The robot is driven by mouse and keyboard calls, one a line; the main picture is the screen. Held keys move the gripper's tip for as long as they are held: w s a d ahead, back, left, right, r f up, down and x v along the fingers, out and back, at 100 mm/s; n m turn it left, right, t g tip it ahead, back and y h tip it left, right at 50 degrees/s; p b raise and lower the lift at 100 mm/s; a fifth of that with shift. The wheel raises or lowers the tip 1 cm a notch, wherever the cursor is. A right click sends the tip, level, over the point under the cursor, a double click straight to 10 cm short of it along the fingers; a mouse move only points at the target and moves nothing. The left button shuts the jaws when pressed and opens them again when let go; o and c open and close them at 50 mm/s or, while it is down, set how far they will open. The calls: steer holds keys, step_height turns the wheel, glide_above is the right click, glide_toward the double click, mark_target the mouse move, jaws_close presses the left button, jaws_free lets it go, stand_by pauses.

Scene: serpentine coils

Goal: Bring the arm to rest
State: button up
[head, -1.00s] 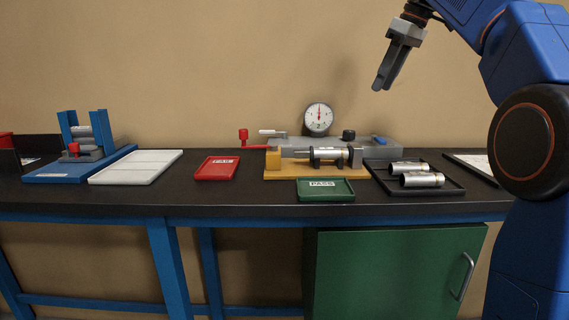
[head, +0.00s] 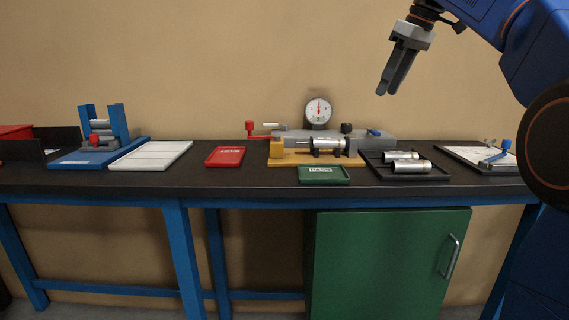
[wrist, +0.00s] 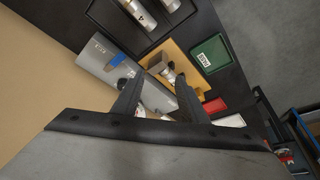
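My gripper (head: 391,90) is raised in the air at the upper right of the head view, well above the bench and pointing down. In the wrist view my gripper (wrist: 158,92) shows its two dark fingers standing apart with nothing held between them. The blue arm comes in from the right edge of the head view. Below the gripper are a yellow fixture (head: 288,158) bearing a metal cylinder (head: 328,143), and a grey gauge base (head: 375,142) with a round dial (head: 318,111).
On the dark bench (head: 235,185) are a green tray (head: 324,175), a red tray (head: 225,156), a black tray (head: 442,174) holding two metal cylinders, a white tray (head: 150,156), a blue fixture (head: 75,161) and a clipboard-like board (head: 465,154). The air around the gripper is clear.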

steer(key=s+d+f+m+h, duration=0.1)
steer(key=s+f+m, duration=0.3)
steer(key=s+f, duration=1.4)
steer(key=s+f+m+t+h, duration=0.1)
steer(key=s+f+m, duration=0.3)
steer(key=s+f, duration=1.4)
step_height(320, 180, down, 6)
steer(key=shift+d+f+t+h, duration=0.2)
steer(key=shift+d+t+h, duration=0.1)
steer(key=shift+d+h, duration=0.15)
steer(key=shift+s, duration=0.1)
